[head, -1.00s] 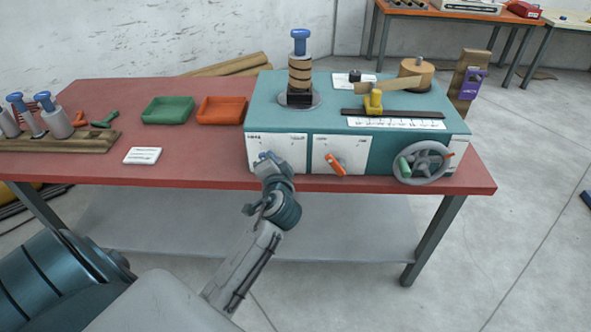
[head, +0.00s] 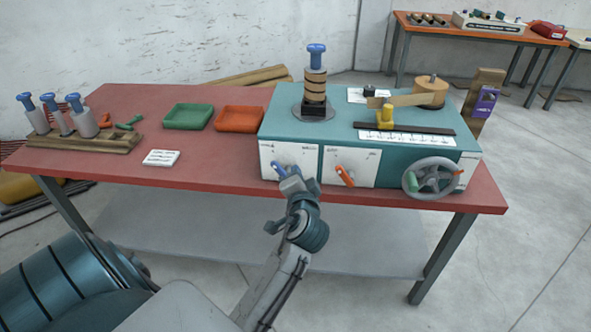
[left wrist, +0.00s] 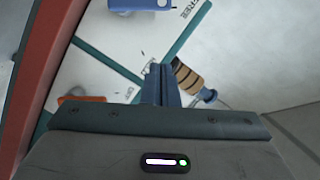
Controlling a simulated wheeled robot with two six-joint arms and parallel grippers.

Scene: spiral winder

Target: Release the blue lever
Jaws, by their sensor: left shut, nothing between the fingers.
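The blue lever (head: 278,168) is on the left white panel (head: 270,152) of the winder's front. Its lower end is close to my left gripper (head: 291,180), and the head view does not show clearly whether they touch. In the left wrist view the blue lever (left wrist: 140,5) is cut off by the top edge, with the word FREE printed to its right. My left gripper's fingers (left wrist: 160,85) are shut and empty there, with a visible gap to the lever. My right gripper is in neither view.
An orange lever (head: 345,176) is on the panel to the right, and a handwheel (head: 431,178) is farther right. A blue-topped spindle (head: 316,76) stands on the winder (head: 345,124). Trays (head: 187,117) and a wooden rack (head: 85,142) are on the red table's left side.

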